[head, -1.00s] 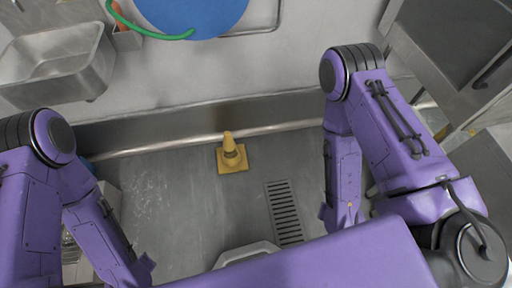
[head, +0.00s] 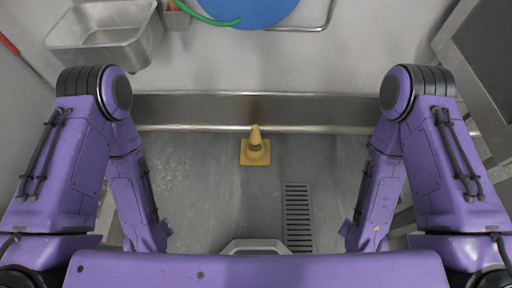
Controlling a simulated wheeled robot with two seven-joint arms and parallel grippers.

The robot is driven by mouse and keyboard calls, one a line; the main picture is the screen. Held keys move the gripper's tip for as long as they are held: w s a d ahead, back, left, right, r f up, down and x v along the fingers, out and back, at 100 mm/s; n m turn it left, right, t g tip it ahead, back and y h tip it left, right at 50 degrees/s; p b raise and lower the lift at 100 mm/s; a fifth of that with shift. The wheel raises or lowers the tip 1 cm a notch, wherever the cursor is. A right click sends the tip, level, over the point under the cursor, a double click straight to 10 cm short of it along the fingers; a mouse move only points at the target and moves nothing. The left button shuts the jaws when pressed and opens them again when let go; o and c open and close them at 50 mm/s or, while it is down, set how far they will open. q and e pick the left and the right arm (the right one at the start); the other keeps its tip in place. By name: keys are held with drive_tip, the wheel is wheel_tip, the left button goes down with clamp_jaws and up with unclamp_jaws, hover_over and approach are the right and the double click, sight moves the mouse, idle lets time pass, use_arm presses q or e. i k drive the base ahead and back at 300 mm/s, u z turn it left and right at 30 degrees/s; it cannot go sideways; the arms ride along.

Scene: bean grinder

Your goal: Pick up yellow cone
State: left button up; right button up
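A yellow cone (head: 256,149) with a square base stands upright on the grey floor, close to the foot of the counter, near the middle of the head view. My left arm comes down at the left and my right arm at the right, both well apart from the cone. The ends of both arms point down beside my body. I cannot make out the fingers of either gripper, and nothing is seen held.
A slotted floor drain (head: 298,217) lies right of and nearer than the cone. A metal counter (head: 330,75) runs behind it, bearing a metal basin (head: 104,34), a blue disc (head: 250,8) and a green curved thing (head: 212,20). Floor around the cone is clear.

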sight(255, 150)
drive_tip(key=k, duration=0.65)
drive_tip(key=u, duration=0.25)
drive_tip(key=i, duration=1.45)
drive_tip(key=z, duration=0.8)
drive_tip(key=i, duration=0.5)
